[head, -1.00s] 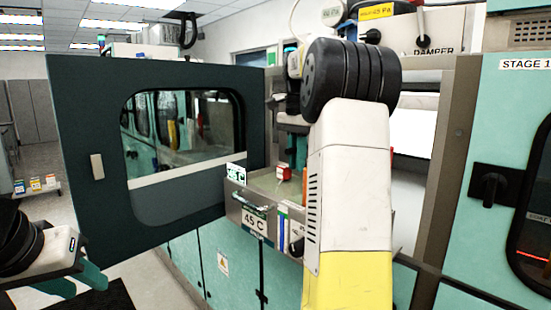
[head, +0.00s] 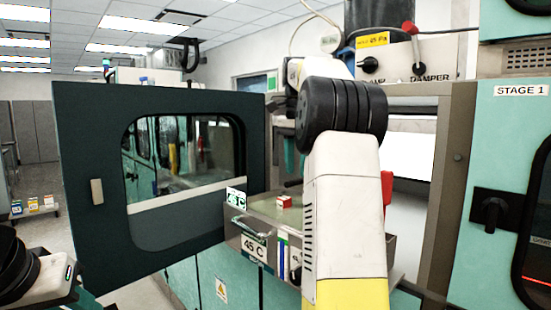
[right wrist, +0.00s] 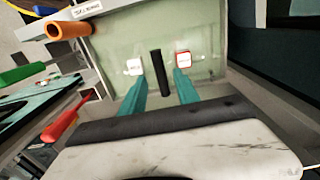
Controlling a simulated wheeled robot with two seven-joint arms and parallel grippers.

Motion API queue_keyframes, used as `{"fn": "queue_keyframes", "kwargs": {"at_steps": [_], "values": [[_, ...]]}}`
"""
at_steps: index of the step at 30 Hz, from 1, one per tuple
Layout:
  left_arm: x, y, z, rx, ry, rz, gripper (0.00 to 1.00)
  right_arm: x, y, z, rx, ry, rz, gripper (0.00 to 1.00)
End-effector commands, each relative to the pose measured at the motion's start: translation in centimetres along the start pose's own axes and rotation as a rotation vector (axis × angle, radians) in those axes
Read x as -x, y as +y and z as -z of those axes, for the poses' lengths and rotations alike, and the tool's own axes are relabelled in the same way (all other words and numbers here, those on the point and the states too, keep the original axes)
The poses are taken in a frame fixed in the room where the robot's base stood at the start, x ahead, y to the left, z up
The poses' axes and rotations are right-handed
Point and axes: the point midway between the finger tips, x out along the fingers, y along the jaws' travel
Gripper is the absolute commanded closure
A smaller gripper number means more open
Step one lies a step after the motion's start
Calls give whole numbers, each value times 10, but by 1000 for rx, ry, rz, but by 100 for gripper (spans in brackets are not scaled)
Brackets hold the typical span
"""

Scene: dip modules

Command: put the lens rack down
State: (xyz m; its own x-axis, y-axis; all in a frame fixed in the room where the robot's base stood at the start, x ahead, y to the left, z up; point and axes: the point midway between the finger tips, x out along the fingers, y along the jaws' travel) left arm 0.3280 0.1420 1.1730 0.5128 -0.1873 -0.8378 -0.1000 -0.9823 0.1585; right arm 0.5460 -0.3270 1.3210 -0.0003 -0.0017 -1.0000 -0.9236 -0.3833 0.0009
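In the right wrist view my right gripper (right wrist: 159,72) has its two teal fingers spread apart over a pale green tray-like surface (right wrist: 205,30). A dark upright bar (right wrist: 160,75) stands between the fingers, with a visible gap on each side. It may be the lens rack's handle, but I cannot tell for sure. My left gripper (head: 85,299) shows only as a teal piece at the lower left edge, mostly cut off.
A red-and-white block (head: 284,202) sits on the bath (head: 252,225) marked 45 C. A dark windowed door (head: 85,160) stands open at the left. In the right wrist view, an orange tube (right wrist: 68,30) and a red handle (right wrist: 62,120) are at the left.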

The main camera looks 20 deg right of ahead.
Motion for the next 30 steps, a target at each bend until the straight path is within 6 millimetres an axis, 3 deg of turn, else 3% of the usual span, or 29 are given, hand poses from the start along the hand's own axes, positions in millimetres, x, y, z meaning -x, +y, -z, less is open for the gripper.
{"fn": "queue_keyframes", "kwargs": {"at_steps": [6, 17, 23, 30], "values": [[0, 0, 0, 0, 0, 0, 64, 24, 0, 1, -1, 1, 1, 62], [0, 0, 0, 0, 0, 0, 64, 31, 6, -10, 65, 1, 34, 62], [0, 0, 0, 0, 0, 0, 64, 18, 26, -59, 345, 37, 171, 62], [0, 0, 0, 0, 0, 0, 64, -33, 65, -148, 743, 147, 343, 62]]}}
